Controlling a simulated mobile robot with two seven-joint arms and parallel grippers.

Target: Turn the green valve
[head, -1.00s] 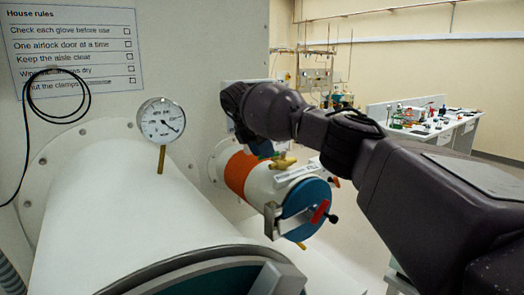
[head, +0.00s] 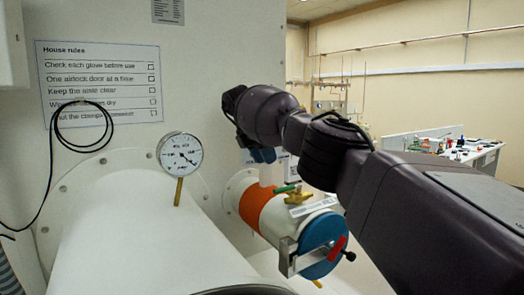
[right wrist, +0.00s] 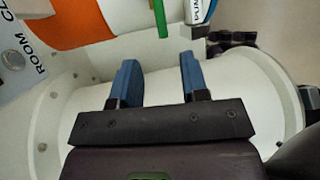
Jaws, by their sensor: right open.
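The green valve handle (head: 287,188) sits on a brass valve body (head: 298,197) on top of the small airlock cylinder with an orange band. In the right wrist view the green handle (right wrist: 160,18) shows as a narrow bar at the top edge, beyond the fingertips and roughly between their lines. My right gripper (head: 262,155) is just above and left of the valve in the head view. Its two blue fingers (right wrist: 158,68) are apart, with nothing between them, and do not touch the handle. My left gripper is out of view.
The small airlock (head: 283,217) has a blue door with a red handle (head: 337,248). A large white cylinder (head: 135,225) and a round gauge (head: 180,152) stand to the left. A bench with small items (head: 455,150) is far right.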

